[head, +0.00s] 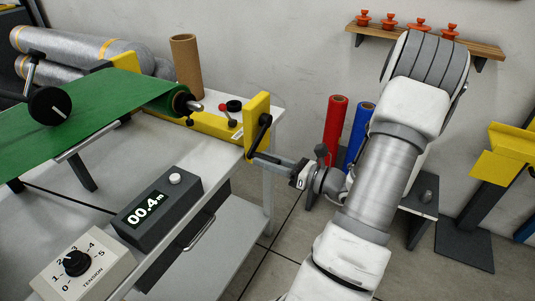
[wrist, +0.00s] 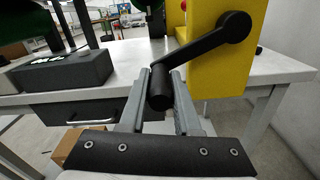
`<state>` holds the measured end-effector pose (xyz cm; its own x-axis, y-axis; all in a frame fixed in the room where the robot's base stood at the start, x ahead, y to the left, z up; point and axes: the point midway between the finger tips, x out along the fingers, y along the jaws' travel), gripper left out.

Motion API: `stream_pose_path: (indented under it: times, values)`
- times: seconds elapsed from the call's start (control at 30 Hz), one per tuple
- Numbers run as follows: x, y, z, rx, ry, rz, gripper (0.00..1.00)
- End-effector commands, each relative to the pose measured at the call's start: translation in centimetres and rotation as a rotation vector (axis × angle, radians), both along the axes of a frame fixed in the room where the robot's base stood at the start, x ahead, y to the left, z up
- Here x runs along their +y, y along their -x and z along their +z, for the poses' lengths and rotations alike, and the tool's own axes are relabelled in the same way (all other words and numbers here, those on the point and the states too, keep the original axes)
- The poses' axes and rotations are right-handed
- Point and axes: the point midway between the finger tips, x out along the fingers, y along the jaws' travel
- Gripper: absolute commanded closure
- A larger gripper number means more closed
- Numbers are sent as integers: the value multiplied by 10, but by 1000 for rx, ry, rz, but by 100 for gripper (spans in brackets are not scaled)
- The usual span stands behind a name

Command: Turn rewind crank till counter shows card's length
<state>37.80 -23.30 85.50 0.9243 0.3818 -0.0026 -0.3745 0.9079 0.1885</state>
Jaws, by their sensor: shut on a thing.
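The rewind crank (head: 260,133) is a black arm on the yellow bracket at the table's right end. In the wrist view, the crank arm (wrist: 212,42) slants down left to its black handle (wrist: 160,90). My gripper (head: 264,159) is shut on this handle, one finger on each side. The counter (head: 157,208) is a dark box with a white button, and its display reads 00.4 m. The green sheet (head: 85,108) runs to a green roll (head: 180,100) beside the bracket. I see no card in either view.
The yellow bracket (head: 257,112) stands close by my gripper. A tension dial box (head: 82,262) sits at the table's front. A cardboard tube (head: 187,65) stands behind the green roll. Red (head: 336,125) and blue (head: 360,130) rolls stand behind my arm.

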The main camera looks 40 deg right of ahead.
Motion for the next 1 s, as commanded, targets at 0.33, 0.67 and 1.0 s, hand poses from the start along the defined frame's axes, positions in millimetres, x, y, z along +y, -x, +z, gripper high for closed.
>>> stream_pose_path:
  times: [0.33,0.67,1.0]
  values:
    - [3,1,7,12,-45,3,100]
    - [2,1,7,13,-43,2,39]
    - [0,4,6,15,-42,0,39]
